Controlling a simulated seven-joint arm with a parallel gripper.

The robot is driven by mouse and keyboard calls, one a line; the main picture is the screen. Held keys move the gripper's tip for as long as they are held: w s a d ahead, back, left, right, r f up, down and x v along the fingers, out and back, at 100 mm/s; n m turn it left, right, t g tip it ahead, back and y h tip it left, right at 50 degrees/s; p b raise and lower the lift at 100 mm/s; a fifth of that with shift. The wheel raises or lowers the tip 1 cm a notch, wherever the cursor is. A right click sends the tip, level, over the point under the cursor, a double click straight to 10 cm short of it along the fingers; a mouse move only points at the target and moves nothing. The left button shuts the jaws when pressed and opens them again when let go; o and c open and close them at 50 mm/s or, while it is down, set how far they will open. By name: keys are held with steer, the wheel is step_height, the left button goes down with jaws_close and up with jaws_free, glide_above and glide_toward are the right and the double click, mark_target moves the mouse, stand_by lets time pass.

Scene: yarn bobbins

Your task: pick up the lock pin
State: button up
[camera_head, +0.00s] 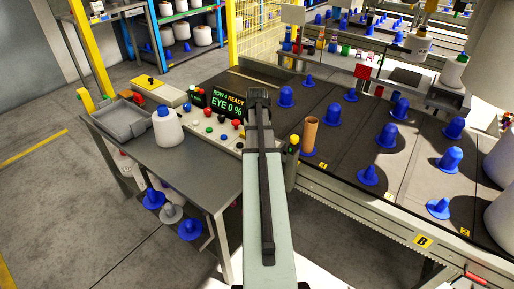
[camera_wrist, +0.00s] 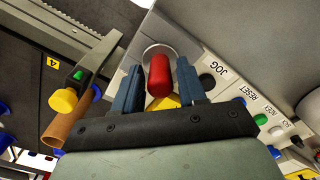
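A red, round-ended upright piece (camera_wrist: 159,76), which looks like the lock pin's handle, shows in the wrist view in front of a pale round disc. A yellow patch shows just below it. My gripper (camera_wrist: 160,66) has its two blue-grey fingers apart, one on each side of the red piece, with narrow gaps showing. I cannot tell how deep the piece sits between the fingers. In the head view my gripper (camera_head: 258,96) is over the right end of the control panel, and my arm hides the red piece.
The control panel (camera_head: 208,123) has several coloured buttons and a display (camera_head: 227,103). A yellow-and-green post (camera_head: 293,144) and a brown tube (camera_head: 310,134) stand close on the right. A white cone (camera_head: 167,130) and a grey tray (camera_head: 119,118) are on the left table.

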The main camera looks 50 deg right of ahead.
jaws_close()
steer(key=shift+r, duration=0.1)
steer(key=shift+r, duration=4.9)
steer(key=shift+d, duration=0.1)
steer(key=w+d+f, duration=0.1)
steer(key=w+d, duration=0.7)
steer(key=shift+w, duration=0.4)
steer(key=shift+d, duration=0.1)
